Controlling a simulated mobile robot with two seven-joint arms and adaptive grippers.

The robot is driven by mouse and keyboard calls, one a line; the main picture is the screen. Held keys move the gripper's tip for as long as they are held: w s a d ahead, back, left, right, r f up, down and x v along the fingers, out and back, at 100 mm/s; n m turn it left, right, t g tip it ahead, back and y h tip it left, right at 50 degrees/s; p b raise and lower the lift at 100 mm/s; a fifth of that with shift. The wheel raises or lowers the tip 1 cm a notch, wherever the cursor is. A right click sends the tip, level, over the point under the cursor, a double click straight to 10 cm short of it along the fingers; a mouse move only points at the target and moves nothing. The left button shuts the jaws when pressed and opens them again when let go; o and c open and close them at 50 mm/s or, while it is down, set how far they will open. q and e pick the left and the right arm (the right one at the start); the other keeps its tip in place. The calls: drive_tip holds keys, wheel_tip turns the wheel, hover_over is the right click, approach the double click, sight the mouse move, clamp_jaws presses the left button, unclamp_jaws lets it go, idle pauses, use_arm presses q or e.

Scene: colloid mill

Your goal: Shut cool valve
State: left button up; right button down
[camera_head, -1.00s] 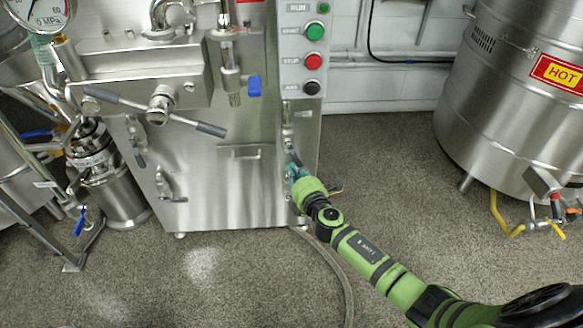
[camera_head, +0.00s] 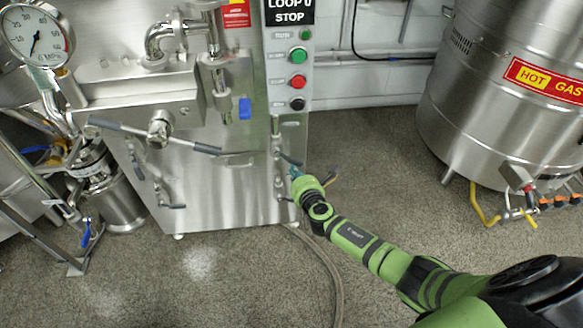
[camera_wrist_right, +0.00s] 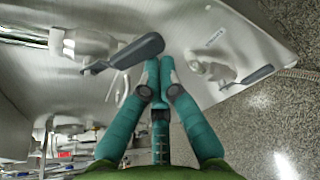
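My right gripper (camera_head: 295,174) reaches in from the lower right to the lower right edge of the steel mill cabinet (camera_head: 225,190). In the right wrist view its teal fingers (camera_wrist_right: 159,64) come together at the tips, with nothing seen between them. A valve with a dark grey lever (camera_wrist_right: 130,54) is just left of the fingertips; I cannot tell whether they touch. A second valve with a grey lever (camera_wrist_right: 252,76) is to the right, apart from the fingers, below a small unreadable label (camera_wrist_right: 215,37). I cannot tell which is the cool valve. My left gripper is out of view.
The button panel (camera_head: 290,70) is above the gripper. A hose (camera_head: 330,270) runs along the floor below my right arm. A steel tank with a hot sign (camera_head: 545,80) stands at the right. The grey floor (camera_head: 390,165) between cabinet and tank is mostly clear.

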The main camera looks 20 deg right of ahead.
drive_tip(key=shift+d+r+n+p, duration=0.35)
drive_tip(key=shift+r+n+p, duration=0.25)
drive_tip(key=shift+r+p, duration=0.3)
drive_tip(key=p, duration=0.1)
drive_tip(key=n+h+p, duration=0.1)
drive_tip(key=shift+s+d+r+n+g+p, duration=0.15)
drive_tip(key=shift+d+r+n+g+p, duration=0.15)
drive_tip(key=shift+d+r+g, duration=0.1)
drive_tip(key=shift+s+d+r+n+h+p, duration=0.15)
drive_tip(key=shift+r+n+h+p, duration=0.15)
drive_tip(key=shift+p, duration=0.3)
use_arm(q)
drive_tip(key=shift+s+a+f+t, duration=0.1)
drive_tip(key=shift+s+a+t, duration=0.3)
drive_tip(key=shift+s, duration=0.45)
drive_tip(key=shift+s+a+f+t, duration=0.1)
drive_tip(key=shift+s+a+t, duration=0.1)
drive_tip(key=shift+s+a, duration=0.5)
use_arm(e)
drive_tip(key=shift+d+r, duration=0.1)
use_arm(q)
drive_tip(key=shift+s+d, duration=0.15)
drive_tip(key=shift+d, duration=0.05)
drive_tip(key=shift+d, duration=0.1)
use_arm(e)
approach(300, 161)
drive_tip(key=v, duration=0.4)
drive_tip(key=shift+s+r, duration=0.2)
drive_tip(key=shift+s, duration=0.15)
